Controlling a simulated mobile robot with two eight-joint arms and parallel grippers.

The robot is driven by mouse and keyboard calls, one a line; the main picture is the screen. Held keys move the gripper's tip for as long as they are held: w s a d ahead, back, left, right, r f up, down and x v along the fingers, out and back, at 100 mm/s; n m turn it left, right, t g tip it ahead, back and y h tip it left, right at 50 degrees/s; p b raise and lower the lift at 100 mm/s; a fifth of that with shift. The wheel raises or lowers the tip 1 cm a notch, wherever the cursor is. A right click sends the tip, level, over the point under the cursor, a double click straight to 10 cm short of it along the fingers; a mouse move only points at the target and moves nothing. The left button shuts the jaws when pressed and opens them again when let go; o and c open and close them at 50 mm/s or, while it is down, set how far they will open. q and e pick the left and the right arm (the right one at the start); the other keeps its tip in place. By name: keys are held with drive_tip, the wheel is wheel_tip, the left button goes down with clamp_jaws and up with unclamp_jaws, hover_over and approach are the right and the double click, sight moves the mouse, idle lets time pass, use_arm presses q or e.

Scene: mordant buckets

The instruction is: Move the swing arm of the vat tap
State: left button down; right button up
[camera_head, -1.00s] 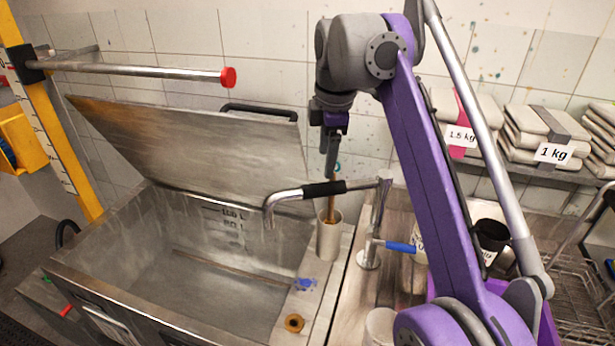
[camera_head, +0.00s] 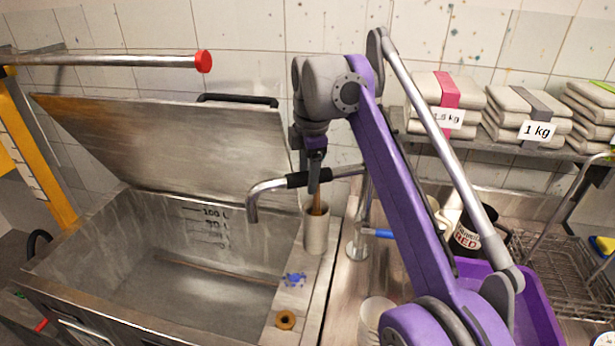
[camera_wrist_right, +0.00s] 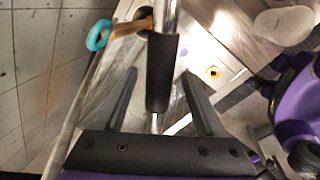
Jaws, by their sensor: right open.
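The vat tap's swing arm (camera_head: 265,187) is a bent metal pipe with a black sleeve (camera_head: 295,181). It reaches from the tap post (camera_head: 361,215) leftward, its downturned end over the open vat (camera_head: 120,215). My right gripper (camera_head: 314,187) is at the sleeve, pointing down. In the right wrist view the gripper (camera_wrist_right: 160,73) is open, and the black sleeve (camera_wrist_right: 163,85) lies between its two fingers, with gaps showing on both sides. I cannot tell whether the fingertips reach below the pipe. My left gripper is not in view.
A grey cup (camera_head: 316,235) with a wooden stick stands on the vat's ledge beneath the swing arm. The tap has a blue lever (camera_head: 378,233). The raised vat lid (camera_head: 170,145) stands behind. A purple tub (camera_head: 535,300) and wire rack (camera_head: 560,265) are at right.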

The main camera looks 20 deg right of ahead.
drive_tip(key=shift+f, duration=0.1)
clamp_jaws()
idle(0.4)
idle(1.0)
